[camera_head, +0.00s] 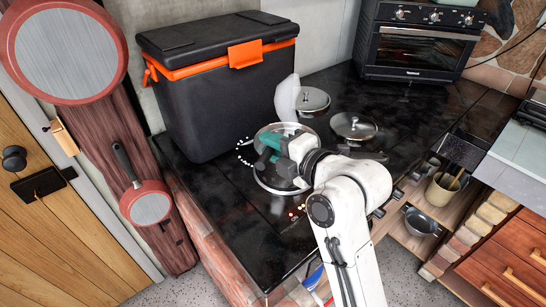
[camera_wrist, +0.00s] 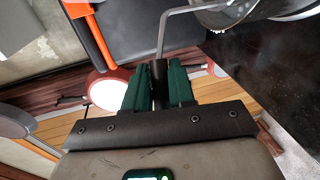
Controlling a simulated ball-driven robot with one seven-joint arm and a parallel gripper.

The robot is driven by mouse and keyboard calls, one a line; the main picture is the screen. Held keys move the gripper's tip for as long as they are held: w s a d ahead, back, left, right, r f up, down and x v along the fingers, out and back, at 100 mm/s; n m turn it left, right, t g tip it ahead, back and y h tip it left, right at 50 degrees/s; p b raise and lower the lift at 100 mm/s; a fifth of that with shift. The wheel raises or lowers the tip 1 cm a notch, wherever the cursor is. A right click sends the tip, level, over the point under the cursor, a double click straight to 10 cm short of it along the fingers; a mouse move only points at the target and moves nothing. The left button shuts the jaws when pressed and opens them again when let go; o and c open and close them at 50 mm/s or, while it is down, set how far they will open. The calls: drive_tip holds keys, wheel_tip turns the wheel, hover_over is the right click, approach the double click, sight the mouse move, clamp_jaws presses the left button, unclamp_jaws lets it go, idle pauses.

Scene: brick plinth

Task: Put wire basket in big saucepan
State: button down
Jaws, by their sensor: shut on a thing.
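My gripper (camera_head: 268,153) is shut on a dark handle (camera_wrist: 159,82), which stands between its green fingers in the wrist view. A bent grey metal rod (camera_wrist: 163,38) runs from this handle towards round metalware at the top right. The handle and rod appear to belong to the wire basket, whose bowl is mostly hidden or cut off. A round, shiny-rimmed vessel (camera_head: 272,189), apparently the big saucepan, is on the black worktop under my gripper in the head view. My wrist hides much of it. I cannot tell whether the basket is inside it or above it.
Two lidded metal pots (camera_head: 312,100) (camera_head: 354,127) stand behind and right. A white upright object (camera_head: 287,97) is beside them. A big black cooler box (camera_head: 215,85) with orange trim stands left. An oven (camera_head: 415,45) is at the back. The worktop's front left (camera_head: 240,230) is clear.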

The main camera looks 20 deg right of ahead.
drive_tip(key=shift+f, duration=1.75)
drive_tip(key=c, duration=1)
unclamp_jaws()
drive_tip(key=shift+f, duration=0.1)
drive_tip(key=shift+o, duration=0.2)
drive_tip(key=shift+s, duration=0.1)
